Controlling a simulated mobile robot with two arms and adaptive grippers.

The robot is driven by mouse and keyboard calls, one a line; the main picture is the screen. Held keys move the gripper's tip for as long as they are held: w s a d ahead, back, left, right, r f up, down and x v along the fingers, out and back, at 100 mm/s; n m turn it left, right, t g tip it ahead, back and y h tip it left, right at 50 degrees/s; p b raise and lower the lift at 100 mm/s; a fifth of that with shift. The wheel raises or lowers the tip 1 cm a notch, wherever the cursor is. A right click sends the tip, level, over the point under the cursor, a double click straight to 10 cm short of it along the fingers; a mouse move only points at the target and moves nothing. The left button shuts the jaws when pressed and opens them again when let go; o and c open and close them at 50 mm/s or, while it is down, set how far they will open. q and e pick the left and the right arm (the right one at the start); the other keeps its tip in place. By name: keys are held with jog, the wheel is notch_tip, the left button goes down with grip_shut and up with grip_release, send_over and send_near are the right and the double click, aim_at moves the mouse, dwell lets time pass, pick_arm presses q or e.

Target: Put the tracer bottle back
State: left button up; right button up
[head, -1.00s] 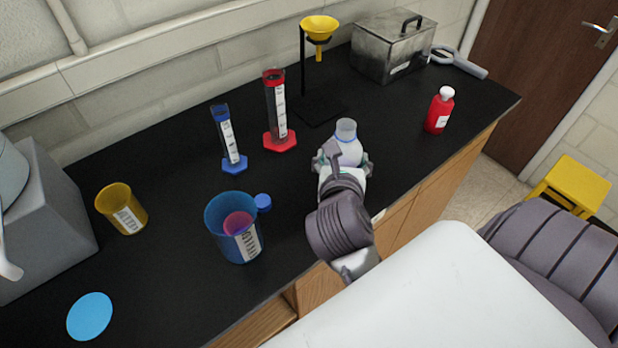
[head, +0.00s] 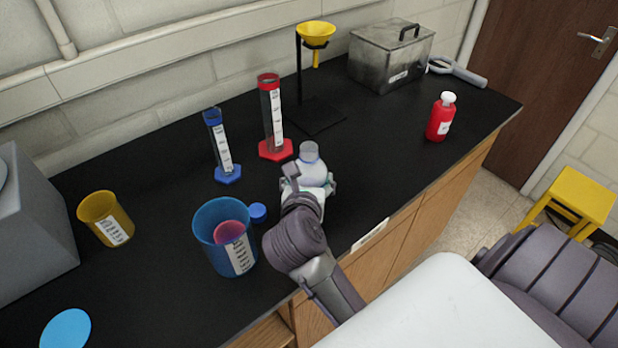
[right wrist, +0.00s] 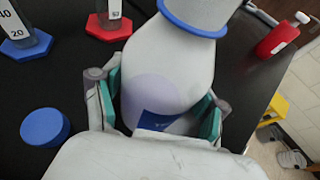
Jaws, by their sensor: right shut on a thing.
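A white, translucent bottle (head: 314,171) with a blue ring at its neck is held in my right gripper (head: 310,188) over the front half of the black bench. In the right wrist view, the bottle (right wrist: 168,70) stands between the two teal finger pads, which press on its sides; it has a purple-blue label. I cannot tell whether its base touches the bench. No cap shows on it; a blue cap (head: 257,212) lies on the bench to its left. A red bottle (head: 440,118) with a white cap stands at the right. My left gripper is out of view.
A blue beaker (head: 224,240) with a pink content and a yellow beaker (head: 105,218) stand left. Blue (head: 222,146) and red (head: 272,115) cylinders, a funnel stand (head: 316,40) and a metal box (head: 390,58) are behind. Bench is clear between the held bottle and the red bottle.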

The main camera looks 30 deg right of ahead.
jog(key=shift+f, duration=0.15)
jog(key=o, duration=1.4)
jog(key=shift+s+a+r, duration=0.1)
jog(key=shift+r, duration=0.15)
jog(key=b+v, duration=0.2)
jog(key=v, duration=0.5)
jog(key=shift+s, duration=0.1)
jog(key=shift+a, duration=0.1)
